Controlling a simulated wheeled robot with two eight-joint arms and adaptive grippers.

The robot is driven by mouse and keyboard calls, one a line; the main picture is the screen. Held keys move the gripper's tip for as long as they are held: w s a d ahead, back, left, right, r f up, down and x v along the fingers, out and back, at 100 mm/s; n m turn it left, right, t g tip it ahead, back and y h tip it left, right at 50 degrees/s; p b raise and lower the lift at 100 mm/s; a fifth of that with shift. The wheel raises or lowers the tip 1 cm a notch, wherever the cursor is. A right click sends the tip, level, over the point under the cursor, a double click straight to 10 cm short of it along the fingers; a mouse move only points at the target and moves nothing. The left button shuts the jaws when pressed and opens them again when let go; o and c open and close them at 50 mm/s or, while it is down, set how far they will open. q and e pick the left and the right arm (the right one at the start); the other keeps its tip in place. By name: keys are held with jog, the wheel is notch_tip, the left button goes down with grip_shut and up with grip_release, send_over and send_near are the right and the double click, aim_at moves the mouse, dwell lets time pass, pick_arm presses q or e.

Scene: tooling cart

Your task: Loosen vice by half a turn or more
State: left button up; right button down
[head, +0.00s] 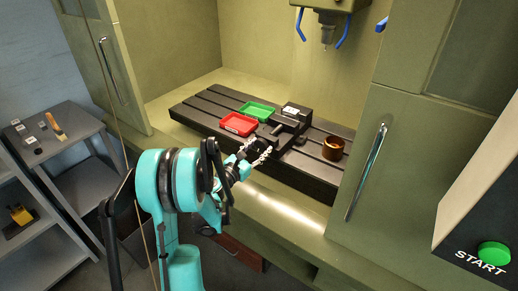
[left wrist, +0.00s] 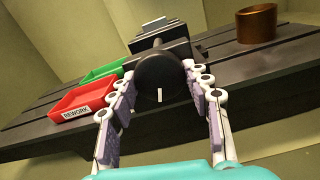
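The dark vice (head: 291,116) sits on the slotted machine table, its jaw block topped by a light plate. In the left wrist view the vice (left wrist: 160,46) shows behind its round black knob (left wrist: 158,78), which faces the camera. A short white mark on the knob's face stands upright, below its middle. My left gripper (head: 262,152) is at the vice's front end. In the left wrist view its fingers (left wrist: 158,72) are spread, one on each side of the knob; whether they touch it I cannot tell. My right gripper is not in view.
A red tray (head: 238,124) marked REWORK and a green tray (head: 257,110) lie left of the vice. A copper-coloured cup (head: 333,148) stands right of it. A spindle with blue handles (head: 327,30) hangs above. A grey cart (head: 60,150) stands at left, a green START button (head: 494,253) at right.

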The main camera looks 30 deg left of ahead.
pick_arm(q)
jog(key=shift+f+n+b, duration=0.1)
jog(key=shift+n+b, duration=0.4)
jog(key=shift+n, duration=0.4)
jog(key=n, duration=0.3)
jog(key=shift+b, duration=0.35)
jog(key=o, duration=1.2)
jog(key=shift+c, duration=0.2)
jog(key=s, duration=1.2)
jog(key=shift+a, duration=0.4)
